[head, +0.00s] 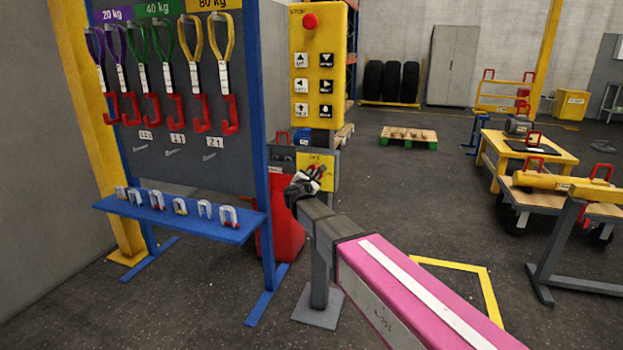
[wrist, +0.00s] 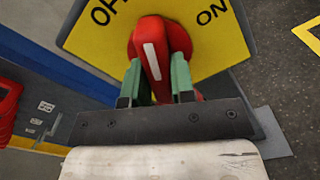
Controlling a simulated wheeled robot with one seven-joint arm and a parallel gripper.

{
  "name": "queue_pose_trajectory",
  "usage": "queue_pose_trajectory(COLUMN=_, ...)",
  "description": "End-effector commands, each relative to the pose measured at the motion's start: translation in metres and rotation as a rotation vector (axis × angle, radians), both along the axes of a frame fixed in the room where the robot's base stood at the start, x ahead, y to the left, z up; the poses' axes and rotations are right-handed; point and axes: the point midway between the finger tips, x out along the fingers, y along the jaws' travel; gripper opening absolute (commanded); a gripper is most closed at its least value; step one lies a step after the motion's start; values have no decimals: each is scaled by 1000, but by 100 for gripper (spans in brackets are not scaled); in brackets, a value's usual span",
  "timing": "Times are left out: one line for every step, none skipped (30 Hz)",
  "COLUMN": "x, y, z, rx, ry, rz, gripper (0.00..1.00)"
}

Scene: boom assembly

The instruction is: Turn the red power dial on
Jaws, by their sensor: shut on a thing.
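The red power dial (wrist: 152,45) shows in the wrist view on a yellow plate (wrist: 218,60). The plate reads OFF at upper left, partly cut off, and ON at upper right. The white line on the dial's grip points almost straight up, leaning slightly left, between the two words. My gripper (wrist: 160,80) has its green fingertips on either side of the dial's grip, shut on it. In the head view, my gripper (head: 310,182) is at the yellow plate (head: 328,162) on the post and mostly hides the dial.
A yellow button panel (head: 319,75) with a red stop button (head: 310,21) stands above the dial plate. A blue rack (head: 190,215) with slings and shackles is close on the left.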

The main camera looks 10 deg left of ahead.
Motion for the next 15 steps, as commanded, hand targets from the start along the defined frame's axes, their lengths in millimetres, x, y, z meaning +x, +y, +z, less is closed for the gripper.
queue_pose_trajectory(x=0, y=0, z=0, rx=45, ry=-3, rz=1, gripper=0)
queue_pose_trajectory(x=0, y=0, z=0, rx=74, ry=-5, rz=1, gripper=0)
queue_pose_trajectory(x=0, y=0, z=0, rx=112, ry=-8, rz=1, gripper=0)
queue_pose_trajectory(x=0, y=0, z=0, rx=140, ry=-10, rz=1, gripper=0)
queue_pose_trajectory(x=0, y=0, z=0, rx=169, ry=-12, rz=1, gripper=0)
queue_pose_trajectory(x=0, y=0, z=0, rx=206, ry=-15, rz=0, gripper=0)
queue_pose_trajectory(x=0, y=0, z=0, rx=234, ry=-17, rz=0, gripper=0)
queue_pose_trajectory(x=0, y=0, z=0, rx=263, ry=-19, rz=0, gripper=0)
queue_pose_trajectory(x=0, y=0, z=0, rx=301, ry=-22, rz=0, gripper=0)
queue_pose_trajectory(x=0, y=0, z=0, rx=329, ry=-24, rz=0, gripper=0)
queue_pose_trajectory(x=0, y=0, z=0, rx=358, ry=-27, rz=0, gripper=0)
queue_pose_trajectory(x=0, y=0, z=0, rx=396, ry=-30, rz=0, gripper=0)
queue_pose_trajectory(x=0, y=0, z=0, rx=424, ry=-32, rz=0, gripper=0)
queue_pose_trajectory(x=0, y=1, z=0, rx=453, ry=-34, rz=0, gripper=0)
queue_pose_trajectory(x=0, y=1, z=0, rx=491, ry=-37, rz=0, gripper=0)
